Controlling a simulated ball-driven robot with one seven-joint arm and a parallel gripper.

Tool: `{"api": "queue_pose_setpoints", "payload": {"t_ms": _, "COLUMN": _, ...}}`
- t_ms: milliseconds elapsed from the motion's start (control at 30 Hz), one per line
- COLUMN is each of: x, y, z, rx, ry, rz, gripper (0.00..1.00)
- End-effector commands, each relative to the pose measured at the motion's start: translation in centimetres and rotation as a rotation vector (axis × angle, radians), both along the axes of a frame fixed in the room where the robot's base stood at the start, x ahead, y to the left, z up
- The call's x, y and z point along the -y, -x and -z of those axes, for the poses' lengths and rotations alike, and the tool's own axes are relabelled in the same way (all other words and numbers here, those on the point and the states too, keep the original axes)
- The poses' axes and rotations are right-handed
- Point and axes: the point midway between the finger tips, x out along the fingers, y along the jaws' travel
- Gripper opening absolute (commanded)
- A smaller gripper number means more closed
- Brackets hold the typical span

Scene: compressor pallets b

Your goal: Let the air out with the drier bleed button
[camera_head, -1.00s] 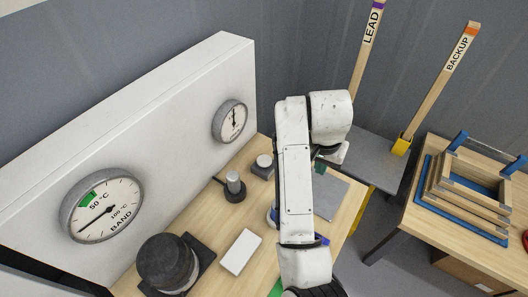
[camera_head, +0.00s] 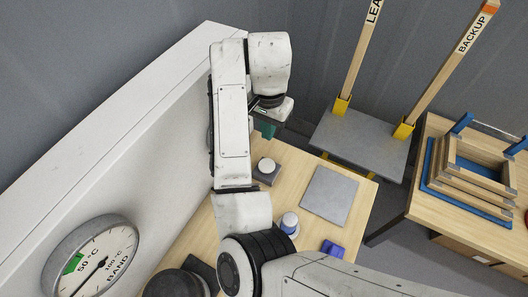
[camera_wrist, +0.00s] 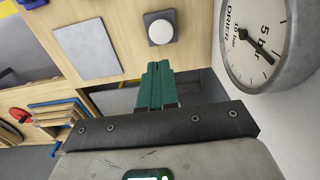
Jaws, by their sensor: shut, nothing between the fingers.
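A white round button (camera_head: 266,166) on a dark square base stands on the wooden bench near the white panel. The button also shows in the wrist view (camera_wrist: 161,31), just beyond my fingertips. My gripper (camera_head: 266,129) has green fingers, shut and empty, above the bench and apart from the button. In the wrist view my gripper (camera_wrist: 158,68) points toward the button's side of the bench. A round gauge marked DRIER (camera_wrist: 257,45) is at the right of the wrist view. My arm hides that gauge in the head view.
A BAND gauge (camera_head: 92,258) is on the white panel (camera_head: 110,150). A grey plate (camera_head: 329,195), a white-and-blue cylinder (camera_head: 288,223) and a blue item (camera_head: 332,249) are on the bench. Two posts stand in yellow sockets behind. Wooden frames (camera_head: 470,175) are on the right table.

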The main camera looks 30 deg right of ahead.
Motion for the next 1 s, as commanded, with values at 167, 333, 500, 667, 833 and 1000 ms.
{"api": "queue_pose_setpoints", "payload": {"t_ms": 167, "x": 0.0, "y": 0.0, "z": 0.0, "rx": 0.001, "ry": 0.001, "rz": -0.001, "gripper": 0.0}}
{"api": "queue_pose_setpoints", "payload": {"t_ms": 333, "x": 0.1, "y": 0.0, "z": 1.2, "rx": -0.001, "ry": 0.004, "rz": -0.002, "gripper": 0.0}}
{"api": "queue_pose_setpoints", "payload": {"t_ms": 500, "x": 0.1, "y": 0.1, "z": 3.6, "rx": -0.004, "ry": 0.003, "rz": -0.002, "gripper": 0.0}}
{"api": "queue_pose_setpoints", "payload": {"t_ms": 667, "x": 0.0, "y": 0.1, "z": 6.7, "rx": -0.005, "ry": 0.002, "rz": -0.003, "gripper": 0.0}}
{"api": "queue_pose_setpoints", "payload": {"t_ms": 833, "x": 0.0, "y": 0.1, "z": 9.9, "rx": -0.004, "ry": 0.002, "rz": -0.003, "gripper": 0.0}}
{"api": "queue_pose_setpoints", "payload": {"t_ms": 1000, "x": 0.0, "y": 0.1, "z": 12.4, "rx": -0.002, "ry": 0.0, "rz": -0.002, "gripper": 0.0}}
